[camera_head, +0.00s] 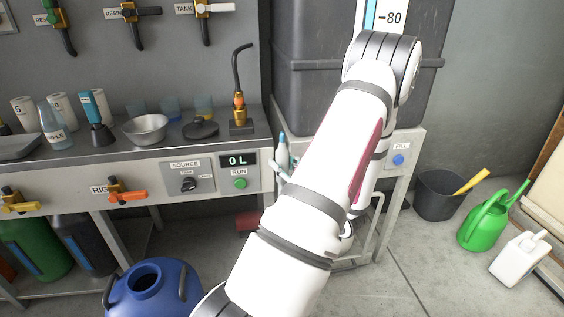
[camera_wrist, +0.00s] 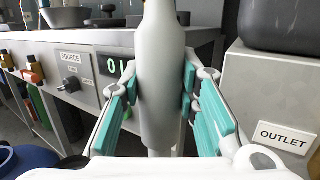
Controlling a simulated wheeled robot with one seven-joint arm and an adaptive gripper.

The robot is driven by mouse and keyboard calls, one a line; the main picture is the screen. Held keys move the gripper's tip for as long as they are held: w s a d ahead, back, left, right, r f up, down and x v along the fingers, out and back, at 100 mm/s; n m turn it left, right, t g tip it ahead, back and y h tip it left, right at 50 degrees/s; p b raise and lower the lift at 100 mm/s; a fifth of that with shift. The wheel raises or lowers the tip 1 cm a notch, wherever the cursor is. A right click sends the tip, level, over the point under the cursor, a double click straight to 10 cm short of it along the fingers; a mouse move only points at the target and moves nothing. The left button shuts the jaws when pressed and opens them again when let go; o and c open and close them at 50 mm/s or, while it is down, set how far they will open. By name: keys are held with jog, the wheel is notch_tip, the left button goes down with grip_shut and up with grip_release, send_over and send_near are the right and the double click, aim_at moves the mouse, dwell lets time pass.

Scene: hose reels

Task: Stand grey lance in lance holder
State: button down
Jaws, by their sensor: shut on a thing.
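The grey lance (camera_wrist: 162,45) is a smooth, thick, upright cylinder in the middle of the wrist view, narrowing towards the top. My gripper (camera_wrist: 160,92) is shut on it, one teal-padded finger on each side. The lance's upper end runs out of the wrist view, and a thinner pale part shows below its body. In the head view my arm hides most of the gripper and the lance; a small teal and white part of my gripper (camera_head: 283,158) shows at the bench's right end. I cannot make out the lance holder in either view.
The bench (camera_head: 75,175) with the 0 L display (camera_head: 238,160) is close on the left. A white stand (camera_wrist: 268,95) marked OUTLET is close on the right. A blue drum (camera_head: 150,290) stands in front. A black bucket (camera_head: 436,200) and green watering can (camera_head: 485,225) stand right.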

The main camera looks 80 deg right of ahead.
notch_tip(320, 180, down, 8)
jog(key=b, duration=0.5)
jog(key=shift+f, duration=0.2)
dwell(0.3)
jog(key=c, duration=1.2)
grip_release()
jog(key=shift+o, duration=0.2)
jog(key=v, duration=1.2)
jog(key=shift+r, duration=0.1)
